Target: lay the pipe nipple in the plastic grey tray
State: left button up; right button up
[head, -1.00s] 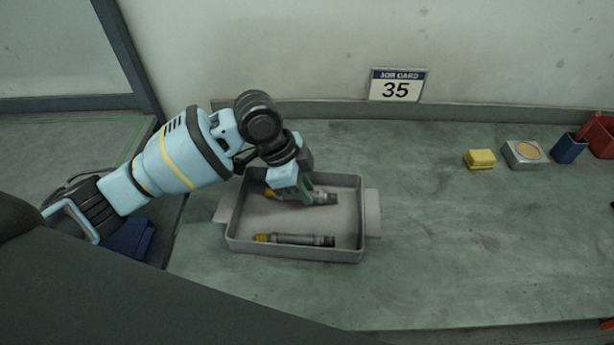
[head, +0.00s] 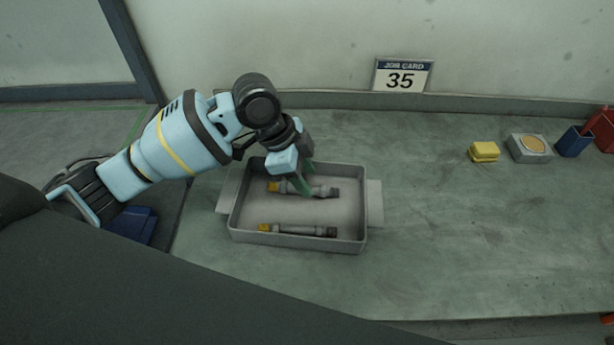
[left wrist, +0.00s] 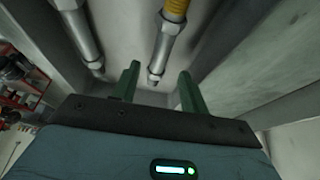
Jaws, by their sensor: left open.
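Two grey pipe nipples with yellow ends lie in the plastic grey tray (head: 364,205). The far pipe nipple (head: 322,191) is partly covered by my left gripper, and the near pipe nipple (head: 298,230) lies along the front wall. My left gripper (head: 306,182) is over the far half of the tray with its green fingers spread. In the left wrist view, its fingers (left wrist: 158,84) stand apart, with one pipe nipple (left wrist: 167,42) beyond the gap and the other (left wrist: 80,35) to the left. Nothing shows held. My right gripper is out of view.
The bench (head: 430,240) is clear right of the tray. A yellow block (head: 484,152), a grey box with a tan disc (head: 530,147), a blue cup (head: 574,141) and a red bin (head: 603,130) stand at the back right. A job card (head: 402,75) is on the wall.

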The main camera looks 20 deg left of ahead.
pick_arm(q)
jog(key=v, duration=0.6)
jog(key=shift+a+r, duration=0.1)
jog(key=shift+r, duration=0.15)
dwell(0.6)
